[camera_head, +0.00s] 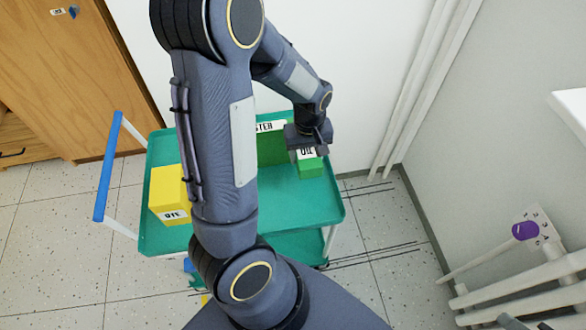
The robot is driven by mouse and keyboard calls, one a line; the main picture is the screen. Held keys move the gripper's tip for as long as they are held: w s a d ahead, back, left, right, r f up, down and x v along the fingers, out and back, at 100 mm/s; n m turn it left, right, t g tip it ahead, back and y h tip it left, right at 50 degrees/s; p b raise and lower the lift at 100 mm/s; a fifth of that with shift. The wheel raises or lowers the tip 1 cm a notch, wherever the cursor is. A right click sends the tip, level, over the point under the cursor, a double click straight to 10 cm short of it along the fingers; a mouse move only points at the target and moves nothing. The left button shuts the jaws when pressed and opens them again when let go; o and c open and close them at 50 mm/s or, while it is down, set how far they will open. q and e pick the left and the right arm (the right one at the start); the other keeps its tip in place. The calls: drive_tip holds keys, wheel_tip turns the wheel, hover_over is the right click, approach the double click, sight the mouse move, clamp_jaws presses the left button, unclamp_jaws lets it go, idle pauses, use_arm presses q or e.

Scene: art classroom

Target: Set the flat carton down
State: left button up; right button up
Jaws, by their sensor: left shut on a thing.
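My left gripper (308,139) is at the right part of the teal cart (290,207), shut on a small green carton (310,168) with a white label. The gripper covers the carton's upper end. I cannot tell whether its underside touches the cart's top tray. A larger green box (272,150) with a white label stands close to its left, partly hidden by my arm. My right gripper is out of view.
A yellow box (166,193) stands on the cart's left side, partly behind my arm. The tray's front right is bare. A blue handle (107,165) is at the cart's left. A wall rises behind, and a white rack (520,280) is at lower right.

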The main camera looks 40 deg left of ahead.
use_arm(q)
wheel_tip(320, 180, down, 7)
drive_tip(key=shift+f+b, duration=0.2)
drive_tip(key=shift+b, duration=0.55)
drive_tip(key=shift+f, duration=0.2)
drive_tip(key=o, duration=1.1)
drive_tip(key=shift+c, duration=0.2)
drive_tip(key=shift+r, duration=0.2)
